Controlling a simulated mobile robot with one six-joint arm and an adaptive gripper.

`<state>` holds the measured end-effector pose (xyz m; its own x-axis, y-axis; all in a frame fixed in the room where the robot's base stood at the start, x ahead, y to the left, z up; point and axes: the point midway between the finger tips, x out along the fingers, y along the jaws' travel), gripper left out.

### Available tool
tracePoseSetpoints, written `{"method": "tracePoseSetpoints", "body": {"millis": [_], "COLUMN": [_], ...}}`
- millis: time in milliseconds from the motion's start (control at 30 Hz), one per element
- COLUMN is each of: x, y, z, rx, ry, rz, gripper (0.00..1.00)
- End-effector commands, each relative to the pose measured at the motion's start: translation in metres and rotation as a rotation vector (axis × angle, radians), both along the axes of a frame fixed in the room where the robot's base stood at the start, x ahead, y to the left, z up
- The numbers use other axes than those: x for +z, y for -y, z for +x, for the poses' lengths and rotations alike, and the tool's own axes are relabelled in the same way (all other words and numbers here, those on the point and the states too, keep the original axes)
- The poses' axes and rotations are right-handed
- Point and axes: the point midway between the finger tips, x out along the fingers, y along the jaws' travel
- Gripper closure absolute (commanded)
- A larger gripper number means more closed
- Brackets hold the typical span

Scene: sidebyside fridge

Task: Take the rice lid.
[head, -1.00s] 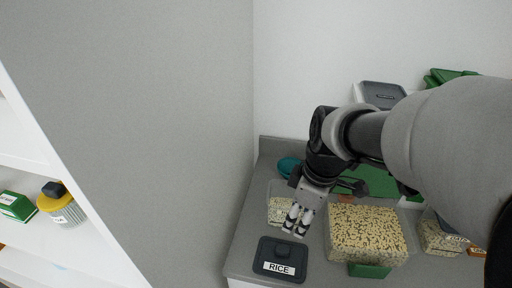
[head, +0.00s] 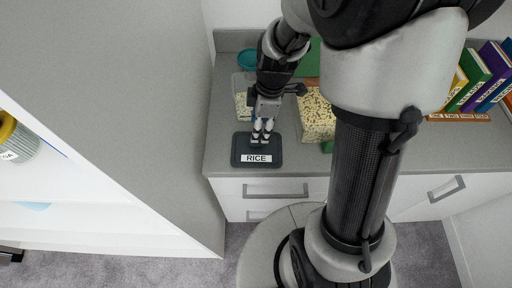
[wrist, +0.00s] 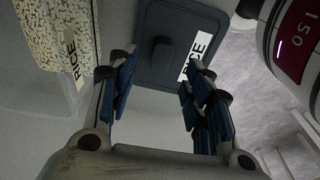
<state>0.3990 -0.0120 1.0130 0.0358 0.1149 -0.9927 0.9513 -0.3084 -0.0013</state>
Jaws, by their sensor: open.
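The rice lid (head: 241,151) is a dark grey square lid with a raised knob and a white RICE label. It lies flat near the front left edge of the grey counter. In the wrist view the lid (wrist: 205,22) shows just beyond my fingertips, its knob lying between their lines. My gripper (head: 261,137) is open and empty, pointing down over the far part of the lid in the head view. In the wrist view, my gripper (wrist: 160,72) has its blue-padded fingers spread apart. I cannot tell whether the fingers touch the lid.
An open clear container of grain (head: 241,103) stands behind the lid, and a larger one (head: 317,118) stands to its right. A teal round item (head: 247,58) is at the back. A tall grey panel (head: 120,80) bounds the left side. Books (head: 488,75) stand at the right.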

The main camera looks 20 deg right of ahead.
Motion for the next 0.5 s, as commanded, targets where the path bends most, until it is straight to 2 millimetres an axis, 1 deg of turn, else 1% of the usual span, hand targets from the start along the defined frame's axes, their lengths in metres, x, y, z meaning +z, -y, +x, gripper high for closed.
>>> {"method": "tracePoseSetpoints", "body": {"millis": [167, 267, 400, 500], "x": [-0.009, -0.021, -0.043, -0.054], "y": [-0.001, -0.004, -0.007, -0.009], "z": [0.000, -0.001, 0.000, 0.000], "rx": [0.000, 0.001, -0.001, -0.001], "ry": [0.000, -0.001, -0.001, -0.001], "rz": [0.000, -0.001, 0.000, -0.001], "gripper": [0.54, 0.54, 0.54, 0.54]}}
